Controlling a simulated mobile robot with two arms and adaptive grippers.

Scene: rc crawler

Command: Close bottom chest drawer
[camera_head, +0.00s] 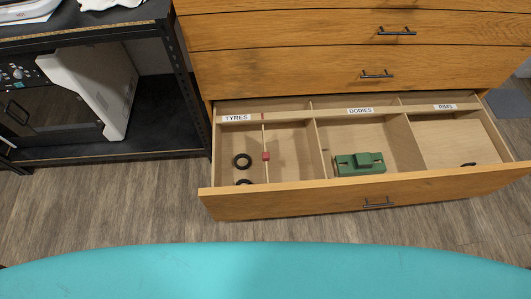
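The wooden chest (290,73) stands at the upper middle and right of the head view. Its bottom drawer (300,203) is pulled far out, with a dark bar handle (378,203) on its front. The drawer's labels read TYRES, BODIES and RIMS. Black tyres (242,160) and a small red piece (266,156) lie on the left side. A green car body (360,163) is in the BODIES section. A dark round part (468,165) shows partly in the RIMS section. The drawers above are shut. Neither of my grippers is in view.
A black metal shelf (110,150) stands left of the chest, close to the drawer's left side, holding dark and white equipment (92,85). Bare wood-look floor (110,215) lies in front. A turquoise rounded surface (270,272) fills the bottom edge.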

